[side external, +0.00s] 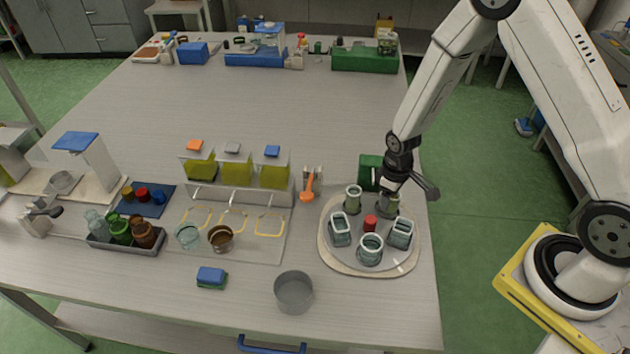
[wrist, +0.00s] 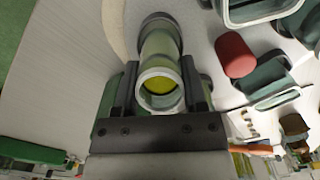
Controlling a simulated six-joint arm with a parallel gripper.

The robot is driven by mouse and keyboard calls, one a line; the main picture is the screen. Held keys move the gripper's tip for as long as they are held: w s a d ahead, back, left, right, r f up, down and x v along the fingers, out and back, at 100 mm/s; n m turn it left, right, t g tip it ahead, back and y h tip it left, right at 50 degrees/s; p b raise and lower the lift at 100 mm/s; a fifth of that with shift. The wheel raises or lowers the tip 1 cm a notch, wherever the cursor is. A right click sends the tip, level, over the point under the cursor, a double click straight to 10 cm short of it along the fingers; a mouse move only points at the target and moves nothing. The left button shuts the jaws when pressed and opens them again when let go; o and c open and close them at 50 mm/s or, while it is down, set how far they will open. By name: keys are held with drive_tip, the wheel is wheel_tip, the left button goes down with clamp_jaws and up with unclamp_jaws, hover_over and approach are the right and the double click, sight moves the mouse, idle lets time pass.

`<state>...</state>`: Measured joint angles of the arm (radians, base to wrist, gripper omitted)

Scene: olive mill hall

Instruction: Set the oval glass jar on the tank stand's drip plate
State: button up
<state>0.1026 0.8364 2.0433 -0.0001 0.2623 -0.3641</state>
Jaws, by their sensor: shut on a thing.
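My gripper (side external: 389,198) is low over the back right of a round pale turntable (side external: 352,266) and shut on a glass jar (wrist: 160,88). In the wrist view the jar stands between my two fingers (wrist: 159,76), its round mouth facing the camera. Whether it is oval, or still touches the turntable, I cannot tell. In the side view my fingers mostly hide it. The tank stand (side external: 240,196) holds three tanks of yellow-green oil. Its clear drip plate (side external: 250,247) lies in front, with three yellow outlines.
Other jars stand on the turntable around a red knob (side external: 370,222): two squarish (side external: 340,230) (side external: 400,233) and two round (side external: 353,199) (side external: 370,249). A pale blue jar (side external: 188,237) and an amber jar (side external: 221,239) stand at the plate's front left. An orange-handled tool (side external: 308,184) stands between stand and turntable.

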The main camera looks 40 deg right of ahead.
drive_tip(key=shift+r, duration=2.7)
drive_tip(key=shift+r, duration=0.15)
drive_tip(key=shift+r, duration=2.45)
drive_tip(key=w+a+n, duration=0.2)
drive_tip(key=w+a, duration=0.1)
drive_tip(key=a, duration=0.7)
drive_tip(key=w+a+n, duration=0.2)
drive_tip(key=w+a, duration=0.2)
drive_tip(key=a, duration=0.6)
drive_tip(key=w+a+n, duration=0.2)
drive_tip(key=w+a, duration=0.1)
drive_tip(key=a, duration=0.7)
drive_tip(key=shift+w+d+f, duration=0.1)
drive_tip(key=shift+w+f, duration=0.05)
drive_tip(key=shift+f, duration=1.65)
drive_tip(key=shift+w+d+f, duration=0.1)
drive_tip(key=shift+f, duration=1.7)
drive_tip(key=shift+f, duration=0.15)
drive_tip(key=shift+f, duration=2.4)
drive_tip(key=shift+f, duration=0.35)
